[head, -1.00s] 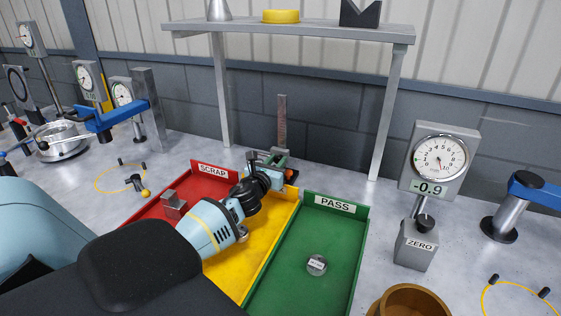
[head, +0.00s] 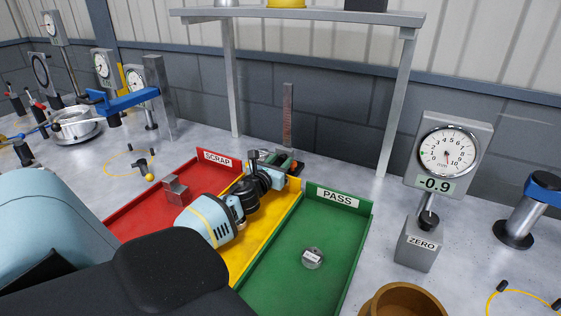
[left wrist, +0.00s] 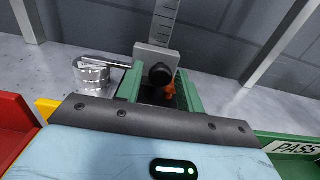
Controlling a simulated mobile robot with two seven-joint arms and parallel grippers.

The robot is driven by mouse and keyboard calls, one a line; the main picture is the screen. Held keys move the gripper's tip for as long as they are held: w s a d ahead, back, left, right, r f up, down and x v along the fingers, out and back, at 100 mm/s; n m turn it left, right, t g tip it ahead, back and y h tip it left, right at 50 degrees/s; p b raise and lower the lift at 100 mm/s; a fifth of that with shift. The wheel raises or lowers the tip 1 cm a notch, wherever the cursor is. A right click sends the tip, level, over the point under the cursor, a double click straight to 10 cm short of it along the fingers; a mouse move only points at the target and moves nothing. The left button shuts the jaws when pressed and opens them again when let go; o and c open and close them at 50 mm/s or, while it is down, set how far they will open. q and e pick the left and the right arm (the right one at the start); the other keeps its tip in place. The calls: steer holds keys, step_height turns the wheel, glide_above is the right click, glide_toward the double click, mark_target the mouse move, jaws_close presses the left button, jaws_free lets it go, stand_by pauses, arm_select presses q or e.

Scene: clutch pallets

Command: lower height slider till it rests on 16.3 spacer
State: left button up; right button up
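The height slider (left wrist: 155,60) is a grey block with a black knob on an upright steel ruler (left wrist: 166,18). The ruler also shows in the head view (head: 288,115), behind the trays. A thin arm reaches left from the slider over a shiny metal cylinder (left wrist: 92,76), which looks like the spacer; no 16.3 marking is readable. I cannot tell whether the arm touches the cylinder. My left gripper (left wrist: 161,84) has its green fingers spread at the slider, with the knob between them and a gap visible. It also shows in the head view (head: 285,162). My right gripper is out of view.
My left arm passes over a yellow tray (head: 238,268) between the red SCRAP tray (head: 130,215) and green PASS tray (head: 300,284). A ZERO dial gauge (head: 420,245) and brown bowl (head: 400,302) stand right. A shelf (head: 300,17) rises behind.

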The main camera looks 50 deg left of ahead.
arm_select(q)
steer(key=shift+o, duration=0.7)
steer(key=shift+r, duration=0.1)
steer(key=shift+v, duration=3.9)
